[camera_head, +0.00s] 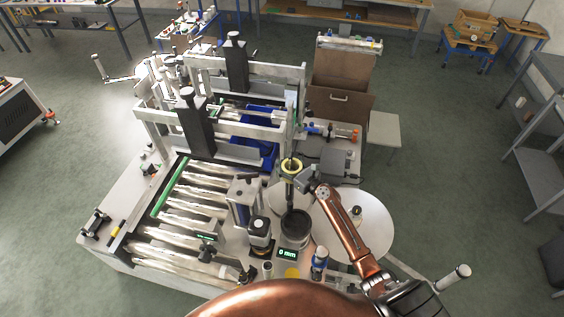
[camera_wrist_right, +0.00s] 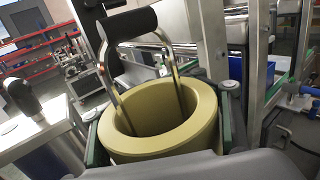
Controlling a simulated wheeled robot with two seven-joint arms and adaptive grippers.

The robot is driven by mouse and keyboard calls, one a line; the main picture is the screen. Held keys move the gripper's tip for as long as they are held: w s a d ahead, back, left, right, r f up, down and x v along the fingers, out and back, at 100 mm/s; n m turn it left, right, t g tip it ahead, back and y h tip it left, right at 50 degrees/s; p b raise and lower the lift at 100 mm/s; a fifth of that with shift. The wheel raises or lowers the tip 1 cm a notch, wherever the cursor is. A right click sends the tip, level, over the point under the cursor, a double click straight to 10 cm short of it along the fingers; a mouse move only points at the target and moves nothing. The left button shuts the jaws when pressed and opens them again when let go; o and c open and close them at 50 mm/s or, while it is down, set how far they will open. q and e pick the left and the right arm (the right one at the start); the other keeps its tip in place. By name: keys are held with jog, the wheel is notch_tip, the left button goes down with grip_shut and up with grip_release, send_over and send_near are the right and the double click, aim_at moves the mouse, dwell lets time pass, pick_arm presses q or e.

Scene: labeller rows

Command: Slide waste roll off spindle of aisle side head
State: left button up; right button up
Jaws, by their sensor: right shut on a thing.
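The pale yellow waste roll (camera_head: 291,165) is a thick hollow ring near the middle of the head view, by the right end of the labeller frame. In the right wrist view the roll (camera_wrist_right: 192,132) fills the centre, its open bore facing up. My right gripper (camera_head: 297,174) is shut on it, with green-edged fingers on both sides of the roll in the wrist view (camera_wrist_right: 164,128). A bent metal rod with a black grip (camera_wrist_right: 132,23) reaches into the bore. Whether a spindle is still inside the roll is hidden. My left gripper is not in view.
The labeller frame (camera_head: 250,130) stands just behind and left of the roll. A blue bin (camera_head: 262,122) sits inside it. A large white disc (camera_head: 368,222) lies under my right arm, and a dark round pot (camera_head: 296,224) stands in front. Open floor lies to the right.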

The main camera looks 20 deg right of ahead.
jog(key=shift+r, duration=9.35)
jog(key=shift+c, duration=0.2)
